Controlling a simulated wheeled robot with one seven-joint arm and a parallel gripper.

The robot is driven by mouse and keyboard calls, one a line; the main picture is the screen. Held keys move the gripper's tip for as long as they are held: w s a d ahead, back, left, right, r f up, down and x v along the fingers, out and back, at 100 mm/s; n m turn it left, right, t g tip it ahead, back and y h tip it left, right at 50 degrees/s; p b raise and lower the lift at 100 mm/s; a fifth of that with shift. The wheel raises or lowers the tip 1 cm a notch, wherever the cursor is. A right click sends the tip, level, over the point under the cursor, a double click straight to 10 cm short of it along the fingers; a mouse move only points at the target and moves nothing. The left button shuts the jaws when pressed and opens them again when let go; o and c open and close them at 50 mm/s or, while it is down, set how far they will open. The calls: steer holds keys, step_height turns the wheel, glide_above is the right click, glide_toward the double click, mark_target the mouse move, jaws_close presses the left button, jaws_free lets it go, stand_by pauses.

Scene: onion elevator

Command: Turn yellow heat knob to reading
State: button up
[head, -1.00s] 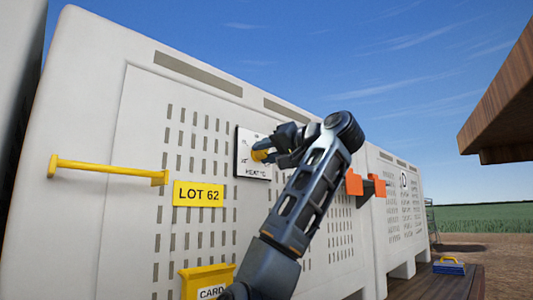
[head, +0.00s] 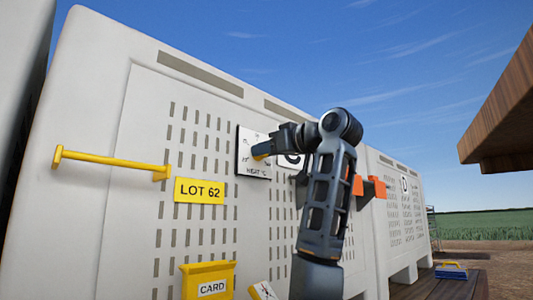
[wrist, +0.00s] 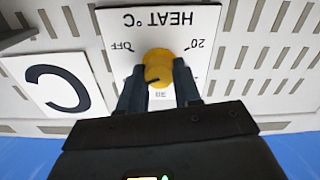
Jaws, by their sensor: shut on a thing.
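The yellow heat knob (wrist: 158,66) sits on a white dial plate (wrist: 190,22) marked HEAT °C, which looks upside down in the wrist view. OFF, 20° and a partly hidden 30 are printed around the knob. A dark mark shows on the knob's lower part in that view, but its exact reading is unclear. My gripper (wrist: 159,84) is shut on the knob, one finger on each side. In the head view the dial plate (head: 247,166) is on the pale bin wall, and my gripper (head: 272,146) covers most of the knob (head: 260,156).
A yellow LOT 62 sign (head: 199,191) and a yellow bar handle (head: 110,163) are left of the dial. A white letter sign (head: 292,160) is right of the dial, near orange brackets (head: 376,188). A wooden overhang (head: 505,105) is at right.

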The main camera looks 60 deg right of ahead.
steer(key=n, duration=0.8)
steer(key=n+b, duration=0.1)
steer(key=n, duration=0.7)
steer(key=n+b, duration=0.1)
steer(key=n, duration=0.8)
steer(key=shift+a+f, duration=0.15)
steer(key=shift+f, duration=0.25)
steer(key=o, duration=1.1)
steer(key=shift+c, duration=0.2)
steer(key=shift+r, duration=0.1)
steer(key=b+v, duration=0.2)
steer(key=v, duration=0.5)
steer(key=shift+s, duration=0.35)
